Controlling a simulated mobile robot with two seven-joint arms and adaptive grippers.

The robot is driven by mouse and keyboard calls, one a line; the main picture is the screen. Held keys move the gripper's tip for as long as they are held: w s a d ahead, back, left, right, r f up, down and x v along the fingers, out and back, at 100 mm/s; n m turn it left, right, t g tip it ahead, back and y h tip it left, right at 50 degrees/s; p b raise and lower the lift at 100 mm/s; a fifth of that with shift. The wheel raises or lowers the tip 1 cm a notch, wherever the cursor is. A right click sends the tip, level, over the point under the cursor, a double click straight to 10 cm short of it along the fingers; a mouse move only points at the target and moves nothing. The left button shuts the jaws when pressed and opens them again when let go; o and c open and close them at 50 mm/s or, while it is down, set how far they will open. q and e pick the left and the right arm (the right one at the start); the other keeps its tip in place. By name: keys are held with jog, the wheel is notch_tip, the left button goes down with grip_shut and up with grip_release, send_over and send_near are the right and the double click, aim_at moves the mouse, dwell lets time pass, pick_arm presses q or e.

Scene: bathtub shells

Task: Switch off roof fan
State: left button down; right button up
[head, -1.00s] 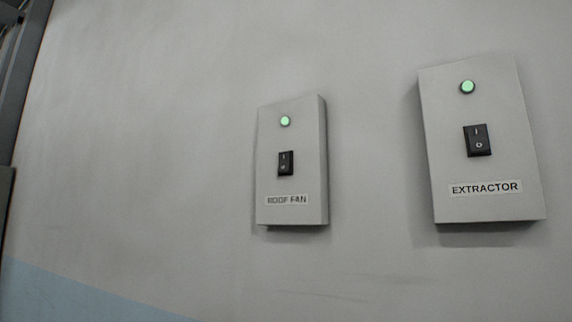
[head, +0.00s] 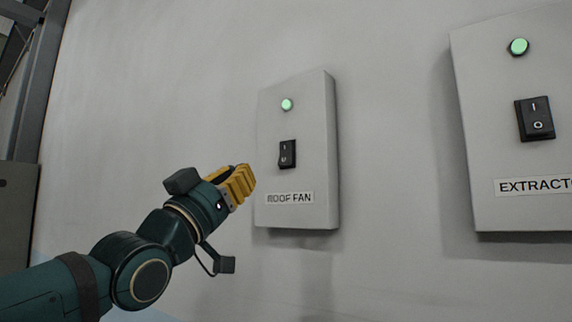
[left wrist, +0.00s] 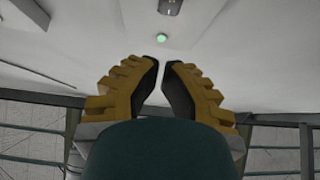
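The roof fan box (head: 318,150) is a light grey panel on the wall, with a "ROOF FAN" label below a black rocker switch (head: 287,154). Its green lamp (head: 287,104) is lit. My left gripper (head: 246,180) is left of the box in the head view, empty, apart from the switch. In the left wrist view, its yellow fingers (left wrist: 161,65) have their tips almost together. That view shows the lit lamp (left wrist: 161,39) beyond the tips and part of the dark switch (left wrist: 170,6) at the top edge. My right gripper is not in view.
A similar box labelled "EXTRACTOR" (head: 500,130) is on the wall to the right, cut by the picture edge, with its own rocker switch (head: 535,118) and lit green lamp (head: 518,47). The grey wall (head: 170,90) is bare between a dark post at left and the roof fan box.

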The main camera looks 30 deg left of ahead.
pick_arm(q)
jog(key=shift+s+r, duration=0.1)
jog(key=p, duration=0.2)
send_near(289, 147)
notch_tip(289, 147, up, 5)
jog(key=w, duration=0.3)
jog(key=w+f, duration=0.1)
jog(key=shift+w+d, duration=0.15)
jog(key=shift+w, duration=0.35)
jog(key=shift+f, duration=0.1)
